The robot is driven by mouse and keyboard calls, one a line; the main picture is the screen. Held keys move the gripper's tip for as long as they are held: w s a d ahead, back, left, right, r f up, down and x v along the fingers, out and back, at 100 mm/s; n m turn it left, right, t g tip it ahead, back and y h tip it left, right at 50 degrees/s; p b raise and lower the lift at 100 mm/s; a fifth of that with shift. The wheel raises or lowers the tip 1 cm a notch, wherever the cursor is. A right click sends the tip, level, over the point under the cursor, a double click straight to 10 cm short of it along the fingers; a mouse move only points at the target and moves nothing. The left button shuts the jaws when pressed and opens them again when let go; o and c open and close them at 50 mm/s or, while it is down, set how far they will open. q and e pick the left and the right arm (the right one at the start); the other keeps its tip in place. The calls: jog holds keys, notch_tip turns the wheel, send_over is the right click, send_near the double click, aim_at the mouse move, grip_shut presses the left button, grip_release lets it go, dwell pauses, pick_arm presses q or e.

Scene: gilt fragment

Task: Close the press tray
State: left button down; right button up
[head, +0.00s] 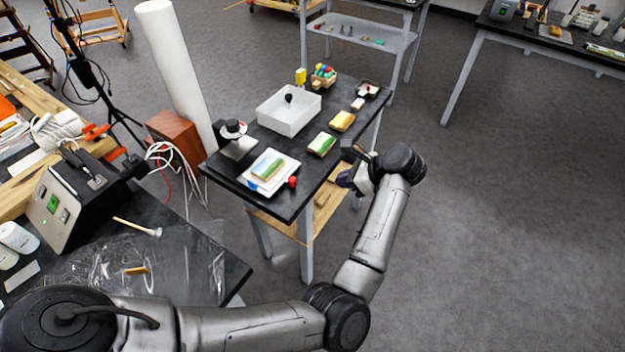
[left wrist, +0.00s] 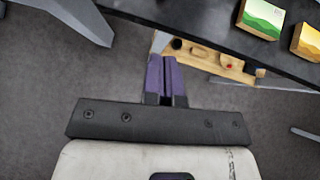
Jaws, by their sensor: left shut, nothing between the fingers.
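A pale wooden tray-like piece (left wrist: 212,60) shows under the table edge in the left wrist view, with small dark items and a red dot on it. I cannot tell for sure that it is the press tray, or how far it stands out. In the head view, wood (head: 322,207) shows below the tabletop, partly behind my arm. My left gripper (head: 347,178) is at the right side of the table, about at tabletop height or a little lower. Its purple fingers (left wrist: 164,72) are shut and empty, pointing at the wooden piece; contact is unclear.
A bench with clear plastic film (head: 110,265) stands at left. Floor at right is clear.

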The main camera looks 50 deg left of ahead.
aim_at(272, 166)
pick_arm(q)
jog(key=x, duration=0.4)
jog(key=r+x, duration=0.1)
jog(key=x, duration=0.3)
jog(key=a+x, duration=0.1)
jog(key=x, duration=0.3)
jog(key=shift+s+r, duration=0.25)
jog(key=shift+s+a, duration=0.2)
jog(key=shift+a, duration=0.4)
jog(key=s+a+b, duration=0.1)
jog(key=a, duration=0.2)
jog(key=s+a+b, duration=0.1)
jog(key=a, duration=0.3)
jog(key=s+a+b, duration=0.1)
jog(key=a, duration=0.2)
jog(key=shift+a+f+b, duration=0.1)
jog(key=shift+a+b, duration=0.3)
